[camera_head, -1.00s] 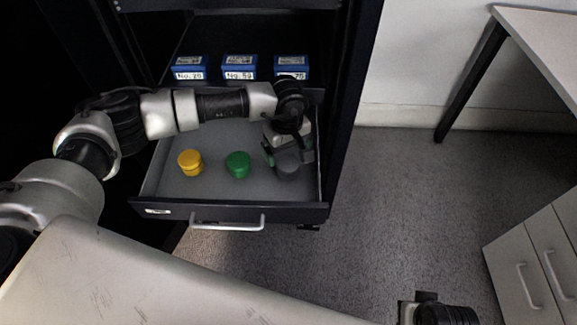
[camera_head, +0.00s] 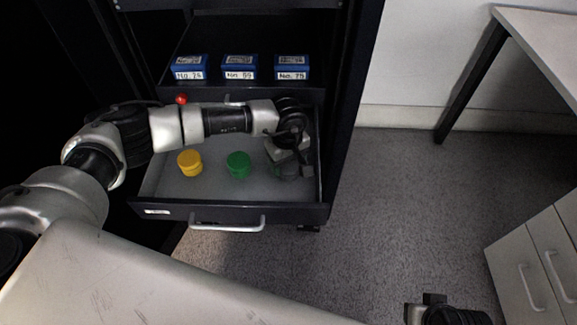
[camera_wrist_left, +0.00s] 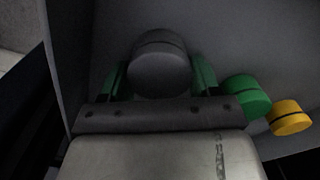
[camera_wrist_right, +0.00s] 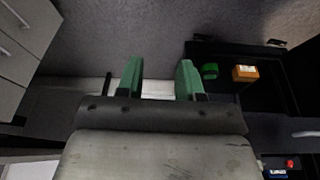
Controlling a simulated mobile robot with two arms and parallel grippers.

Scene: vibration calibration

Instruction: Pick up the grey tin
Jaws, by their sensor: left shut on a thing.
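The grey tin (camera_wrist_left: 159,66) is a round dark grey tin between the green-padded fingers of my left gripper (camera_wrist_left: 160,80) in the left wrist view. The fingers are shut on its two sides. In the head view my left gripper (camera_head: 288,165) is over the right part of the open drawer (camera_head: 220,190), and the tin is mostly hidden by it there. I cannot tell whether the tin touches the drawer floor. My right gripper (camera_wrist_right: 160,80) is open and empty in the right wrist view, away from the drawer.
A green tin (camera_head: 238,165) and a yellow tin (camera_head: 190,163) stand in the drawer, left of my left gripper. Several blue boxes (camera_head: 239,68) with labels stand on the shelf behind. A desk (camera_head: 545,45) and a white drawer unit (camera_head: 535,260) are at the right.

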